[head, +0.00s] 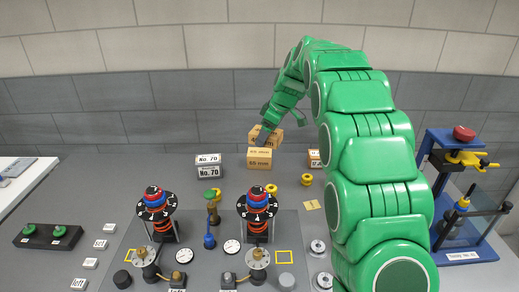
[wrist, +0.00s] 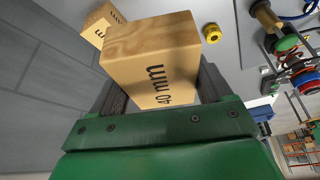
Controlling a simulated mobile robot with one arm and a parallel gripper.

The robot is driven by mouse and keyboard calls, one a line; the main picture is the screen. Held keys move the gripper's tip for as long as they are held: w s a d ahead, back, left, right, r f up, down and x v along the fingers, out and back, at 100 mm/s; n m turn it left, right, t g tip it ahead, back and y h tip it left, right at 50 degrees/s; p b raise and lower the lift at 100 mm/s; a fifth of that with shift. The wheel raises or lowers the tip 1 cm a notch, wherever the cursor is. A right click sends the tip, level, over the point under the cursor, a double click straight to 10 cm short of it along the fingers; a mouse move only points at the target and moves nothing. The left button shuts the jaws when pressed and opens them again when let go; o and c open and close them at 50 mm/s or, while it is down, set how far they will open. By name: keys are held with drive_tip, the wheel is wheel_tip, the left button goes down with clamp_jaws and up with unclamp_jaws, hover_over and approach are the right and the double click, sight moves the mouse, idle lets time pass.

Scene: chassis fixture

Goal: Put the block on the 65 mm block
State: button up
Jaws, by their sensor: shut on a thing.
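My gripper (wrist: 152,95) is shut on a wooden block marked 40 mm (wrist: 155,55), with one finger on each side of it. In the head view the held block (head: 272,139) shows just above and slightly right of the 65 mm block (head: 259,163), a wooden block standing on the grey surface. The gripper partly covers the held block there. I cannot tell whether the two blocks touch or how far apart in depth they are. The wrist view also shows part of another wooden block (wrist: 99,24) past the held one; its number is not readable.
Yellow rings (head: 306,180), two dial stands (head: 157,206) and a blue press fixture (head: 458,190) are nearer. A grey wall is behind.

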drive_tip(key=shift+w+a+f, duration=0.65)
drive_tip(key=shift+w+f, duration=1.1)
drive_tip(key=shift+w, duration=2.2)
hover_over(256, 151)
drive_tip(key=s+d, duration=0.1)
drive_tip(key=d, duration=0.1)
drive_tip(key=shift+a+f, duration=0.15)
drive_tip(key=shift+f, duration=1.25)
drive_tip(key=shift+a+f, duration=0.1)
drive_tip(key=shift+f, duration=1.25)
drive_tip(key=shift+w+f, duration=0.15)
drive_tip(key=shift+f, duration=0.1)
drive_tip(key=shift+w+f, duration=0.1)
drive_tip(key=shift+f, duration=1.45)
drive_tip(key=shift+f, duration=0.15)
drive_tip(key=o, duration=1.1)
drive_tip(key=shift+c, duration=0.2)
